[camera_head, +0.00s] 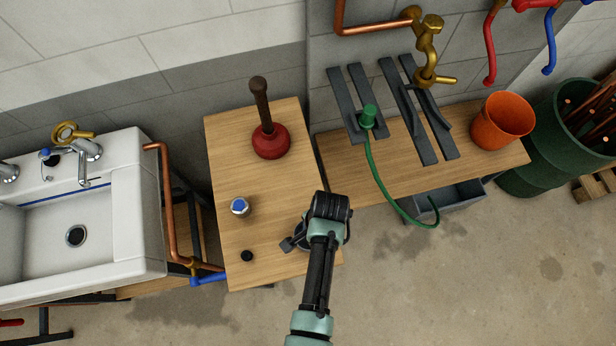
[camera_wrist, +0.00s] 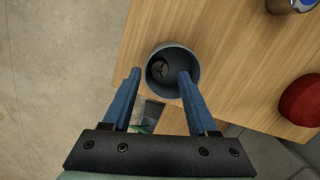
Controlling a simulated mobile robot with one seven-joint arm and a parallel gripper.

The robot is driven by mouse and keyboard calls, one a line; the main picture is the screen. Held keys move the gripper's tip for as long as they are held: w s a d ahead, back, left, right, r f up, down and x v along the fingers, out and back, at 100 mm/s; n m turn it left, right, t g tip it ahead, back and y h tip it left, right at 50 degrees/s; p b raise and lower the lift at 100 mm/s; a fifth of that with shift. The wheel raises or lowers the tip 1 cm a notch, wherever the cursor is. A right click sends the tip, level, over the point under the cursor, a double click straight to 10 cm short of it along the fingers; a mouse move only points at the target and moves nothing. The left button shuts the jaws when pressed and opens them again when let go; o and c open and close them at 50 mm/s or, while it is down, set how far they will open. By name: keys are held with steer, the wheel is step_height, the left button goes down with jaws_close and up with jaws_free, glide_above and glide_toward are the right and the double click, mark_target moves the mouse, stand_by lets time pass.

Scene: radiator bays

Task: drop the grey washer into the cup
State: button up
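The grey cup (camera_wrist: 174,50) stands on the wooden bench near its edge, seen from above in the wrist view. A small grey piece (camera_wrist: 159,70) lies inside it; it looks like the washer, but shade makes it hard to be sure. My gripper (camera_wrist: 159,74) is open, its two blue fingers apart above the cup. The right finger covers part of the cup's opening, and nothing shows held between them. In the head view my gripper (camera_head: 300,238) is over the bench's right front part and mostly hides the cup.
On the same bench (camera_head: 290,185) stand a red plunger (camera_head: 270,141), a blue-topped jar (camera_head: 240,207) and a small black piece (camera_head: 247,256). A sink (camera_head: 130,215) is at left. An orange bucket (camera_head: 502,121) and green hose (camera_head: 383,185) are at right.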

steer(key=shift+o, duration=0.3)
step_height(320, 180, up, 13)
steer(key=d, duration=0.1)
steer(key=shift+w+d+b, duration=0.15)
steer(key=shift+w+b, duration=0.3)
stand_by(0.3)
steer(key=w+d+r+n+t+h+b, duration=0.2)
steer(key=w+r+n+t, duration=0.2)
steer(key=w+r+t, duration=1.05)
steer(key=w+a+r+n+t+b, duration=0.15)
steer(key=w+r, duration=0.25)
steer(key=r, duration=0.7)
steer(key=w+d+r+n+t, duration=0.15)
steer(key=w+r, duration=0.25)
steer(key=r, duration=0.7)
steer(key=s+a+r+n+t+b, duration=0.1)
steer(key=s+r+t, duration=0.4)
steer(key=r, duration=0.8)
steer(key=s+a+r+n+t+b, duration=0.1)
steer(key=s+a+r+n+t, duration=0.1)
steer(key=s+r+t, duration=0.3)
steer(key=s+r+n, duration=0.1)
steer(key=s+r, duration=0.3)
steer(key=r, duration=0.5)
steer(key=shift+a+t+y, duration=0.15)
steer(key=shift+t+y, duration=0.2)
steer(key=shift+y, duration=0.05)
